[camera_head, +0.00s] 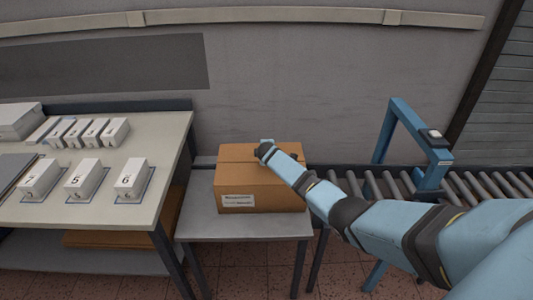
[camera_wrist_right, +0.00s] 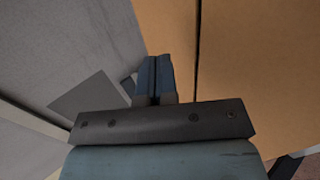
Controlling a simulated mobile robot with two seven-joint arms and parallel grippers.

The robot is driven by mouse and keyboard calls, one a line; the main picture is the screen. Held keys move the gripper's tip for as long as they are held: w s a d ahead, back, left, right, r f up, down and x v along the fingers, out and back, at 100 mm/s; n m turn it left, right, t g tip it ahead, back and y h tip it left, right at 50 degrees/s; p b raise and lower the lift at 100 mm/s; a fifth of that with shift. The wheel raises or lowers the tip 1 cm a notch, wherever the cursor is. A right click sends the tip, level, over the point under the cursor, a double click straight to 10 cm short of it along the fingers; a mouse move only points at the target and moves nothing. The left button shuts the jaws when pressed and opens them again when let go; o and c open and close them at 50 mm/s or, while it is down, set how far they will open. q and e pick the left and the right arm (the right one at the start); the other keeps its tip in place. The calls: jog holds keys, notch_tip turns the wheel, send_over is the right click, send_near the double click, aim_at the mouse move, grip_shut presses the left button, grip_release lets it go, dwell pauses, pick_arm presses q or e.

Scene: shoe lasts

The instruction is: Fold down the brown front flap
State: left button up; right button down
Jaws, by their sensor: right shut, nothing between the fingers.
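A brown cardboard box (camera_head: 262,198) stands on a small grey table, with a white label on its front face. Its top looks flat and closed, and the brown front flap (camera_head: 235,174) lies level along the front part of the top. A thin dark seam runs behind it. My right gripper (camera_head: 267,142) is over the back part of the box top, near the seam. In the right wrist view its fingers (camera_wrist_right: 154,75) are together and empty, beside the brown cardboard (camera_wrist_right: 245,65) and its dark seam. Contact with the box cannot be told. My left gripper is out of view.
The small table (camera_head: 245,228) has little free room around the box. A roller conveyor (camera_head: 370,186) with a blue frame (camera_head: 386,130) is to the right. A larger table (camera_head: 85,212) on the left holds several white numbered boxes (camera_head: 132,178). A grey wall is behind.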

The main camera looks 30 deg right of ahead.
notch_tip(320, 180, up, 13)
jog(key=p, duration=0.2)
jog(key=s+a+f+m+t+y, duration=0.1)
jog(key=s+a+f+y, duration=0.2)
jog(key=s+a+f, duration=0.75)
jog(key=s+a+f+m+y, duration=0.2)
jog(key=s+a+f, duration=0.55)
jog(key=s, duration=0.55)
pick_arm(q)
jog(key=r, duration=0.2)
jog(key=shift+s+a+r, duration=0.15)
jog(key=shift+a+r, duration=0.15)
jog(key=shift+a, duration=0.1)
pick_arm(e)
jog(key=s+a+r+m+y, duration=0.1)
jog(key=s+a+m, duration=0.1)
jog(key=s, duration=0.6)
jog(key=s+a+r+m+y, duration=0.1)
jog(key=s+a+m, duration=0.1)
jog(key=s+a, duration=0.3)
jog(key=s+a+r+m+t+y, duration=0.1)
jog(key=s+a, duration=0.3)
jog(key=s, duration=0.9)
jog(key=shift+a+m+y, duration=0.25)
jog(key=shift+m+y, duration=0.05)
jog(key=shift+m, duration=0.1)
jog(key=shift+r, duration=0.1)
